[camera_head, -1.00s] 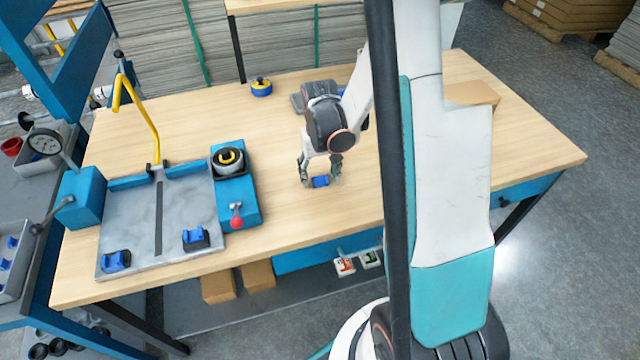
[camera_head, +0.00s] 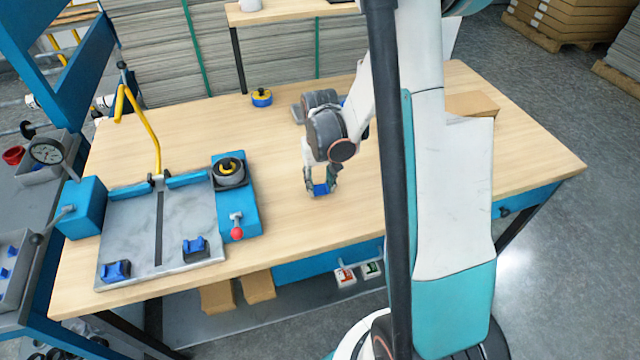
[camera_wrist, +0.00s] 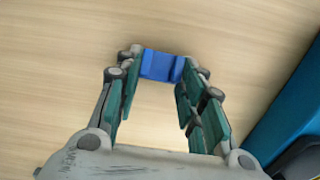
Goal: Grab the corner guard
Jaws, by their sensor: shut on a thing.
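The corner guard is a small blue block (camera_head: 320,189) at the middle of the wooden table in the head view. It also shows in the wrist view (camera_wrist: 162,66), held between the fingertips. My gripper (camera_head: 320,187) is shut on it, with a finger pad against each side. In the wrist view, my gripper (camera_wrist: 160,72) points at bare wood. Whether the guard touches the table or hangs just above it, I cannot tell.
A grey plate fixture (camera_head: 135,240) with a yellow lever (camera_head: 145,125) stands at the left, with blue-and-black blocks (camera_head: 196,248) on it. A blue unit with a red knob (camera_head: 237,232) is beside it. Bare wood (camera_head: 290,235) surrounds my gripper.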

